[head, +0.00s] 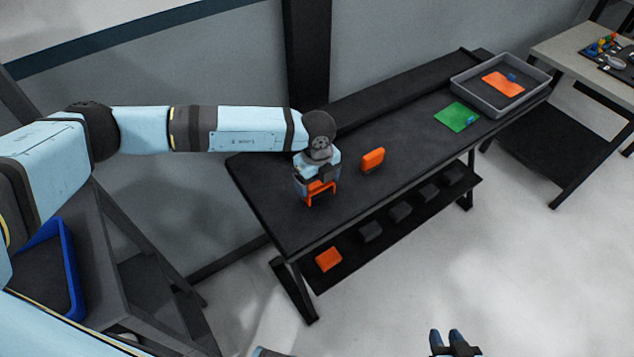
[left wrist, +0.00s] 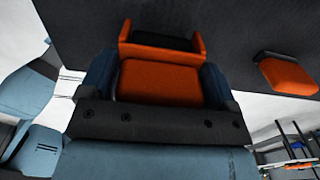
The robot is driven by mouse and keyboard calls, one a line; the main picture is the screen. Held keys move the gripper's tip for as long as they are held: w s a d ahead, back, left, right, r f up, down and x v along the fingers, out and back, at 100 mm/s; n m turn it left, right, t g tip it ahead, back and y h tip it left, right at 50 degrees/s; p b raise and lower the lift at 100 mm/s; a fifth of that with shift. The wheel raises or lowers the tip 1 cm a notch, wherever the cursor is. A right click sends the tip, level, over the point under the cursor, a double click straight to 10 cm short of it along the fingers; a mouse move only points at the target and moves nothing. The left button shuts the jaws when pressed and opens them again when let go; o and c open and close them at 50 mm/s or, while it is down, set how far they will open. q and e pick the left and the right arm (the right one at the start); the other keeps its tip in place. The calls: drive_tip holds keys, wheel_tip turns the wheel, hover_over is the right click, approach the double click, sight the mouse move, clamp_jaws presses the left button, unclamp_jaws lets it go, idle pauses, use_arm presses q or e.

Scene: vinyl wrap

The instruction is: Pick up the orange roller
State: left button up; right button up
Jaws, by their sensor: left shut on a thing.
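My left gripper (head: 317,184) is at the near left part of the black table. It is shut on an orange piece with a dark part, which I take for the orange roller (head: 320,195). In the left wrist view the orange roller (left wrist: 158,78) sits between the two blue fingers, with an orange and dark part beyond them. I cannot tell whether it touches the table. My right gripper (head: 455,343) shows at the bottom edge of the head view, with its two fingers apart and nothing between them.
An orange block (head: 372,160) stands on the black table (head: 400,138) just right of the left gripper. Further right are a green sheet (head: 455,117) and a grey tray (head: 490,107) holding an orange sheet (head: 503,86). The shelf below holds another orange block (head: 328,259) and several dark blocks.

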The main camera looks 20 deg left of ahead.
use_arm(q)
wheel_tip(320, 180, up, 19)
drive_tip(key=shift+f+b, duration=0.2)
drive_tip(key=shift+b, duration=0.25)
